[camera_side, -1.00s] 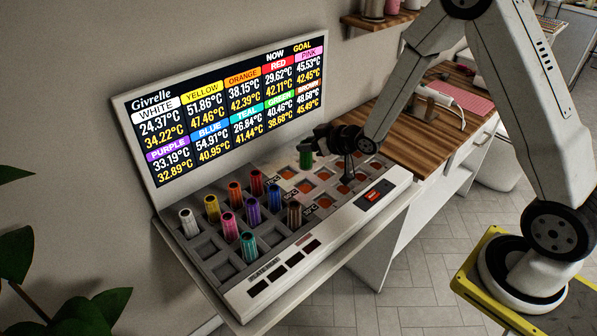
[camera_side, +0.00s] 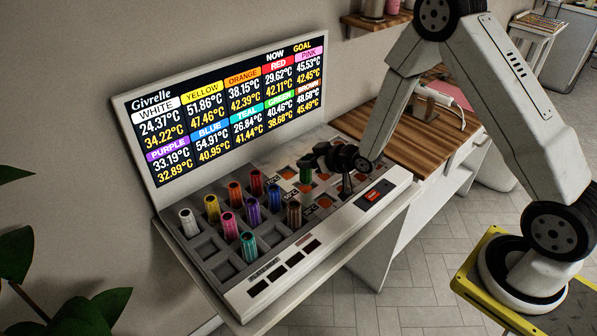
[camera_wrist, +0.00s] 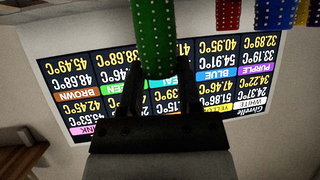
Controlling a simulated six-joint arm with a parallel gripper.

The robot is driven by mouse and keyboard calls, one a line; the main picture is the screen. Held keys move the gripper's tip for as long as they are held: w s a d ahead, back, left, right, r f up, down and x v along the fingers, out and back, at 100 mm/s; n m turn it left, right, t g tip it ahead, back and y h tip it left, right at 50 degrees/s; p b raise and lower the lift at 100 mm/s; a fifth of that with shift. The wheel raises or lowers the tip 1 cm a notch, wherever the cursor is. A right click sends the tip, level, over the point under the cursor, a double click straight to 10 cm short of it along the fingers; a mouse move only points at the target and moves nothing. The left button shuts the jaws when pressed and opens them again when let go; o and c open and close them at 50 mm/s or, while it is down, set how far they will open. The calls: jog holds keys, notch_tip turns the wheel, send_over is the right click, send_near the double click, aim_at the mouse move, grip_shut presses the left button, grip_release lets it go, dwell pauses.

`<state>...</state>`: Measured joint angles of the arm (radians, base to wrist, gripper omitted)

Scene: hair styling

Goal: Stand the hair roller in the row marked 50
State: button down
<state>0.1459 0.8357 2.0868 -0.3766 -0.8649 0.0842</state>
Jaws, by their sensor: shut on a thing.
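The green hair roller (camera_side: 306,174) is upright among the orange-floored wells at the right part of the rack (camera_side: 213,247). My gripper (camera_side: 310,160) is shut on its upper part. In the wrist view the green roller (camera_wrist: 153,38) stands between the two dark fingers of my gripper (camera_wrist: 156,78). My gripper hides part of the nearby wells, and I cannot tell whether the roller's bottom is inside a well or just above it. Small markings lie between the wells, but they are too small to read surely.
Several rollers stand in the left part of the rack, including the white (camera_side: 188,222), red (camera_side: 257,183), brown (camera_side: 294,214) and teal (camera_side: 248,247) ones. A temperature screen (camera_side: 228,108) rises behind. Some wells near my gripper are empty. A wooden counter (camera_side: 400,138) is at right.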

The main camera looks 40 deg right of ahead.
jog(key=shift+f, duration=1.35)
jog(key=shift+f, duration=0.15)
jog(key=shift+c, duration=1.5)
grip_release()
jog(key=shift+r, duration=0.2)
jog(key=v, duration=1.2)
jog(key=shift+f, duration=0.1)
